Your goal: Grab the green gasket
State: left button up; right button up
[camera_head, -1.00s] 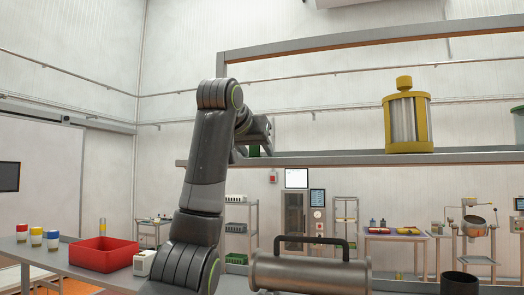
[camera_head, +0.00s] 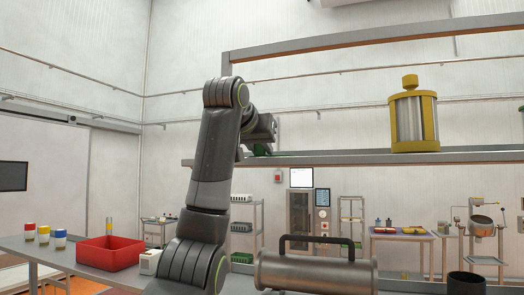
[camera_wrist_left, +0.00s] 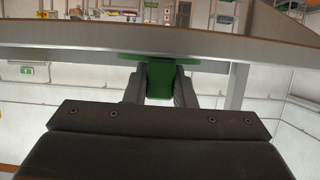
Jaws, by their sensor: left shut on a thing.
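The green gasket (camera_head: 262,150) shows as a small green patch at the left end of the upper shelf in the head view, partly hidden by my left arm. In the left wrist view the green gasket (camera_wrist_left: 160,82) sits between the two fingers, with a wider flat green part across the fingertips by the shelf edge. My left gripper (camera_wrist_left: 160,78) is shut on it. I cannot tell whether the gasket still touches the shelf. My right gripper is out of view.
The shelf (camera_head: 340,158) runs to the right and carries a yellow-and-grey cylinder (camera_head: 414,118). Below are a metal cylinder with a black handle (camera_head: 315,272), a black cup (camera_head: 466,284), a red bin (camera_head: 107,252) and several small coloured jars (camera_head: 44,234).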

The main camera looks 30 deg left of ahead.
pick_arm(q)
notch_tip(320, 180, up, 8)
jog(key=shift+d+r+p, duration=0.1)
jog(key=shift+r+p, duration=0.15)
jog(key=shift+p, duration=0.3)
jog(key=shift+r, duration=0.6)
